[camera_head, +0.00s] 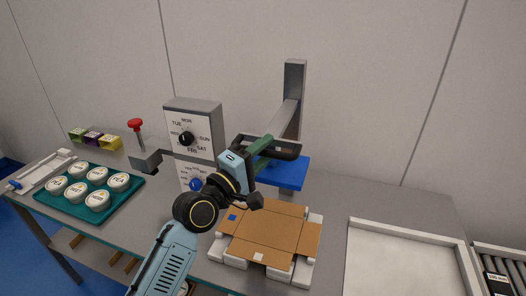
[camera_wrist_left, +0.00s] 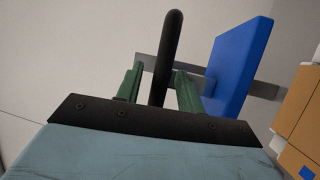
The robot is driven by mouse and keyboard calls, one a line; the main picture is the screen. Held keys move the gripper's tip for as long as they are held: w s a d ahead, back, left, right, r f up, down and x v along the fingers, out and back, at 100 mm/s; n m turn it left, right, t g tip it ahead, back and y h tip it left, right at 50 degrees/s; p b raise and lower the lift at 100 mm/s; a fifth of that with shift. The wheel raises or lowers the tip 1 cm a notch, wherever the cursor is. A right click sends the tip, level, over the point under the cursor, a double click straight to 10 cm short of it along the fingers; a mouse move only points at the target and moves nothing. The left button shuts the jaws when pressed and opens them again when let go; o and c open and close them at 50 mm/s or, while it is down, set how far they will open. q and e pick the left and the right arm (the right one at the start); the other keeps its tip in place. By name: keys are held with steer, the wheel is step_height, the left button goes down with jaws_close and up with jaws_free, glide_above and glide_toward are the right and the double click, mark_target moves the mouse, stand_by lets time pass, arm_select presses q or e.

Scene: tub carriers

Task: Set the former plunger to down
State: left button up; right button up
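The former plunger is a blue block (camera_head: 287,174) with a black bar handle (camera_head: 284,149), on a grey post (camera_head: 293,95) behind the flat carton. The block stands above and behind the brown carton blank (camera_head: 262,232), which lies flat on white former blocks (camera_head: 303,268). My left gripper (camera_head: 261,157) is at the handle, its green fingers apart. In the left wrist view the black handle (camera_wrist_left: 171,50) stands between the two fingers (camera_wrist_left: 157,88), with gaps showing on both sides. The blue block (camera_wrist_left: 240,65) is just right of the fingers. My right gripper is out of view.
A dial box (camera_head: 193,125) stands left of the plunger, beside a red-knobbed lever (camera_head: 136,125). A teal tray (camera_head: 128,192) of round white tubs is at the left. An empty white tray (camera_head: 400,268) and a roller track (camera_head: 510,262) are at the right.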

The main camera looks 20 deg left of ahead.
arm_select(q)
jaws_close()
step_height(320, 180, down, 24)
steer(key=b, duration=1.8)
steer(key=shift+r, duration=0.15)
